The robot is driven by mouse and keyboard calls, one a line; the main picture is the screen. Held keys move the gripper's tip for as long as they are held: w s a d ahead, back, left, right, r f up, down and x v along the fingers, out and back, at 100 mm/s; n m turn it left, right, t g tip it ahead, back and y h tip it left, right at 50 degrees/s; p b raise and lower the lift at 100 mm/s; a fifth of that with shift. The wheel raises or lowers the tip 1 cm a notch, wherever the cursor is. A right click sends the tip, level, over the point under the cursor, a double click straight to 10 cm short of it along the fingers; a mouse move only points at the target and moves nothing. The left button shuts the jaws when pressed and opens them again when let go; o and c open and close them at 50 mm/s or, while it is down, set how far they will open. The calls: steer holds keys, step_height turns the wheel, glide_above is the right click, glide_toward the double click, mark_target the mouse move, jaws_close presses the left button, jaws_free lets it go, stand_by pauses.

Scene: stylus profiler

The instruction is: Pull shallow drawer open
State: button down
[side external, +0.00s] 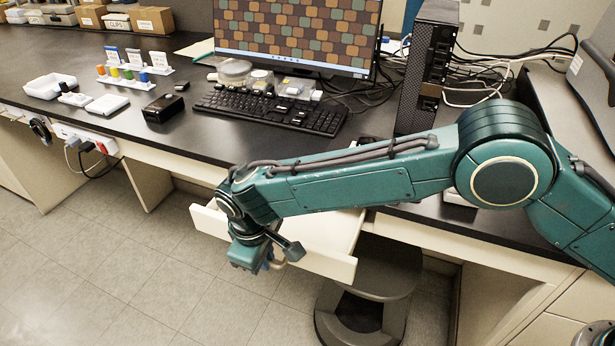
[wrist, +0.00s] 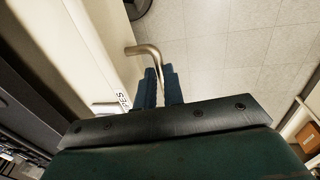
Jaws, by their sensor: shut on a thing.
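The shallow drawer (side external: 328,258) is a cream drawer under the black bench top, and it stands pulled out from the bench. Its front also shows in the wrist view (wrist: 112,45), with a label partly hidden near my gripper. A bent metal handle (wrist: 146,50) stands off the drawer front. My gripper (wrist: 160,88) is shut on the handle, with a dark blue finger on each side of it. In the side external view my gripper (side external: 268,264) is at the drawer front, and my arm hides much of the drawer.
A dark stool (side external: 375,275) stands below the drawer at the right. The bench top holds a keyboard (side external: 275,108), a monitor (side external: 298,32), a black computer tower (side external: 428,65) and a black box (side external: 163,108). The tiled floor (side external: 150,275) in front of the drawer is clear.

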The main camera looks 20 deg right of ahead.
steer(key=s+a, duration=1.1)
steer(key=shift+s+a, duration=0.35)
steer(key=shift+a, duration=0.05)
steer(key=c, duration=1.5)
jaws_free()
steer(key=shift+r, duration=0.1)
